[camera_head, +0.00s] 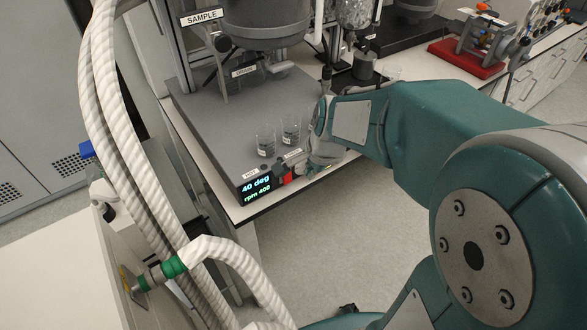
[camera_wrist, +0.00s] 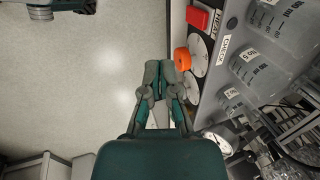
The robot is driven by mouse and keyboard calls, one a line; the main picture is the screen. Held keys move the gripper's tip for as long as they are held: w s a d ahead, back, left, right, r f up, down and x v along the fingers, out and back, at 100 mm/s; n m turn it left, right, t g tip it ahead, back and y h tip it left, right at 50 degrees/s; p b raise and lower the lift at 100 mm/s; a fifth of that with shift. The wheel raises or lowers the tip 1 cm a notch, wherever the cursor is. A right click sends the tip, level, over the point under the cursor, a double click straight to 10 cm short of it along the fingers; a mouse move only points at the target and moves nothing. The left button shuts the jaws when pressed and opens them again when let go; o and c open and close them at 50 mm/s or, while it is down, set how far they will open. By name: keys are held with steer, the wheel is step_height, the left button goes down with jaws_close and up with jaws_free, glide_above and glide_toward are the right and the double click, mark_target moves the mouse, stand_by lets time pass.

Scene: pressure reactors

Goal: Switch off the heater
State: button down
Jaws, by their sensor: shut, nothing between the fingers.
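The heater's grey base unit (camera_head: 215,115) stands on the bench, and its front display (camera_head: 256,188) reads "40 deg" and "rpm 400". A red switch (camera_head: 286,177) sits just right of the display; in the wrist view the red switch (camera_wrist: 197,18) is beside a white label and a pale dial. An orange knob (camera_wrist: 182,60) is on the same panel, closer to my fingers. My gripper (camera_wrist: 161,70) is shut and empty, its tips just left of the orange knob. In the head view my gripper (camera_head: 318,163) is at the panel's right part and partly hides it.
A vessel (camera_head: 265,18) hangs above. Thick white hoses (camera_head: 112,120) run down the left. A red-based device (camera_head: 468,56) is at the far right. The floor before the bench is clear.

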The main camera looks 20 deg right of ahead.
mark_target(287, 177)
steer(key=shift+s+d, duration=0.1)
steer(key=shift+f, duration=0.1)
steer(key=w+x, duration=0.1)
steer(key=x, duration=0.6)
steer(key=w+a+r+x, duration=0.1)
steer(key=x, duration=0.3)
steer(key=shift+w+f, duration=0.25)
steer(key=shift+w, duration=0.1)
steer(key=shift+w+a, duration=0.15)
steer(key=shift+w, duration=0.25)
